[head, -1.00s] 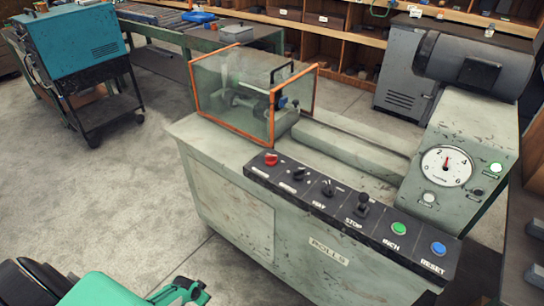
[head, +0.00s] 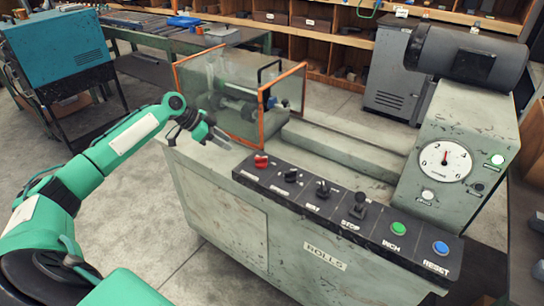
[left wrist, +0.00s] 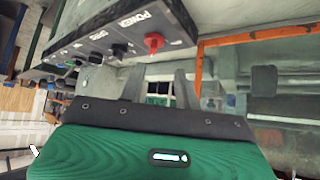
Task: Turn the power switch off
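The power switch is a red knob (head: 261,161) at the left end of the black control panel (head: 327,235) on the grey-green machine. In the left wrist view the red knob (left wrist: 153,41) shows next to a "POWER" label, just beyond the fingers. My left gripper (head: 221,138) is a little left of and behind the knob, above the machine's top, apart from the knob. In the left wrist view its two fingers (left wrist: 160,82) stand apart with nothing between them. My right gripper is not in view.
A clear guard box (head: 240,95) with orange edges stands close behind my left gripper. Black knobs (head: 291,175), a stop lever (head: 359,205), a green button (head: 398,229) and a blue button (head: 440,248) line the panel. A dial housing (head: 450,150) rises at the right.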

